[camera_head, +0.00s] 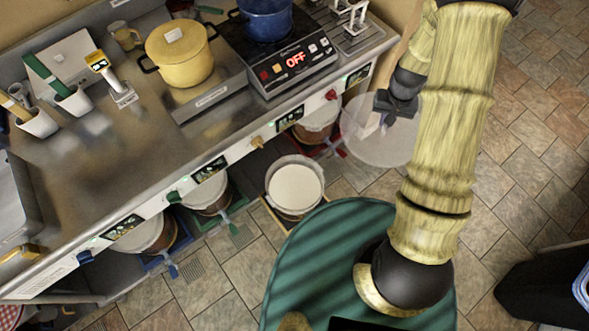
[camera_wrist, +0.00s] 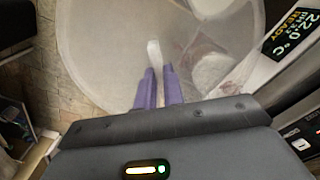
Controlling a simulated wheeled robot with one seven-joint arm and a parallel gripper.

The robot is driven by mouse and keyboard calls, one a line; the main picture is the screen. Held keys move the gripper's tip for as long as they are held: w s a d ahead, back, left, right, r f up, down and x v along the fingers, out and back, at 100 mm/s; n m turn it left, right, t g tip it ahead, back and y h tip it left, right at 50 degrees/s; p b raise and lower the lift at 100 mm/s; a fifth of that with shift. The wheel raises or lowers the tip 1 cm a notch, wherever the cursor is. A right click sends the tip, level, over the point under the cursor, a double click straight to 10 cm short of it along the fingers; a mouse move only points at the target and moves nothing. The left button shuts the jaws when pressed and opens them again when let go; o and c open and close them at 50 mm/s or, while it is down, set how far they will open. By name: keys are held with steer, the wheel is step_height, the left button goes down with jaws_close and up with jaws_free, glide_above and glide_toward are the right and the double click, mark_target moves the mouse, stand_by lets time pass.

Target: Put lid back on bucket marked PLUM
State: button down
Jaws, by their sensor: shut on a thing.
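My gripper (camera_head: 386,112) is shut on the white handle of a round translucent lid (camera_head: 370,145). It holds the lid to the right of the counter's front edge, away from the pulled-out bucket. In the wrist view my purple fingers (camera_wrist: 160,90) close on the upright handle (camera_wrist: 154,53), and the lid (camera_wrist: 105,50) spreads behind them. A bucket (camera_head: 294,188) with a pale, whitish inside and a visible rim stands out in front of the counter, left of the lid. I cannot read PLUM on any bucket.
More buckets stand under the counter: one at left (camera_head: 138,238), one in the middle (camera_head: 207,196), one at right (camera_head: 317,128). The steel counter (camera_head: 130,150) carries a yellow pot (camera_head: 180,55) and a hob (camera_head: 285,62).

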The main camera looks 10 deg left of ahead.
steer(key=s+a+f+m+b, duration=0.1)
steer(key=s+a+f+b, duration=0.3)
steer(key=a+f+b, duration=0.8)
steer(key=s+a+f+m+b, duration=0.1)
steer(key=s+a+f+b, duration=0.2)
steer(key=a+f+b, duration=1)
step_height(320, 180, down, 7)
steer(key=shift+s+a+f+b, duration=0.1)
steer(key=shift+s+a+b, duration=0.25)
steer(key=shift+b, duration=0.8)
steer(key=shift+d+f, duration=0.1)
steer(key=shift+d, duration=0.05)
step_height(320, 180, down, 6)
steer(key=b, duration=0.4)
steer(key=shift+b, duration=0.4)
steer(key=shift+p, duration=0.35)
steer(key=shift+f, duration=0.25)
stand_by(0.4)
